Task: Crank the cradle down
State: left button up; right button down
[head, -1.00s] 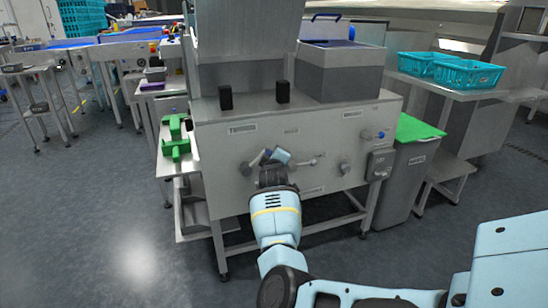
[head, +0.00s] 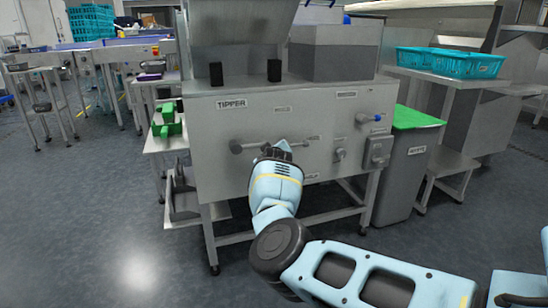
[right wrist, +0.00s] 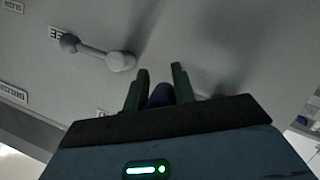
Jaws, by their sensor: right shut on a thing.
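The steel tipper cabinet (head: 222,130), labelled TIPPER, stands ahead with a crank on its front panel. One bar of the crank (head: 252,145) points left to a dark ball end; this bar also shows in the right wrist view (right wrist: 95,51), with a pale hub. My right gripper (head: 278,150) is at the panel beside the bar. In the right wrist view, its green fingers (right wrist: 157,88) are shut on a dark blue crank handle (right wrist: 160,96). The rest of the crank is hidden behind my gripper. I cannot tell which steel part above is the cradle. My left gripper is not in view.
A lever with a blue knob (head: 377,117) and a switch box (head: 377,150) are right of the crank. A grey bin with a green top (head: 408,165) stands at the cabinet's right. Green blocks lie on a side shelf (head: 178,143).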

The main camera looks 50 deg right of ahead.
pick_arm(q)
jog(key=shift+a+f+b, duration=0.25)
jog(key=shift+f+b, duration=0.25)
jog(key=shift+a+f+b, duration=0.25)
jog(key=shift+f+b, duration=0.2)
jog(key=shift+b, duration=0.05)
pick_arm(e)
jog(key=a+f+m+y, duration=0.1)
jog(key=w+a+f+m+t+y, duration=0.1)
jog(key=f, duration=0.1)
jog(key=w+a+f+m+y, duration=0.1)
jog(key=m, duration=0.1)
jog(key=shift+w+a+f+t, duration=0.15)
jog(key=shift+f+t, duration=0.05)
jog(key=shift+t, duration=0.2)
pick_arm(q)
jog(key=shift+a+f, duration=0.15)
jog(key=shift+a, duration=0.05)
pick_arm(e)
jog(key=shift+w+a+f, duration=0.1)
jog(key=shift+a, duration=0.05)
jog(key=c, duration=1.6)
grip_release()
jog(key=o, duration=0.5)
jog(key=shift+w+a, duration=0.1)
jog(key=shift+c, duration=0.2)
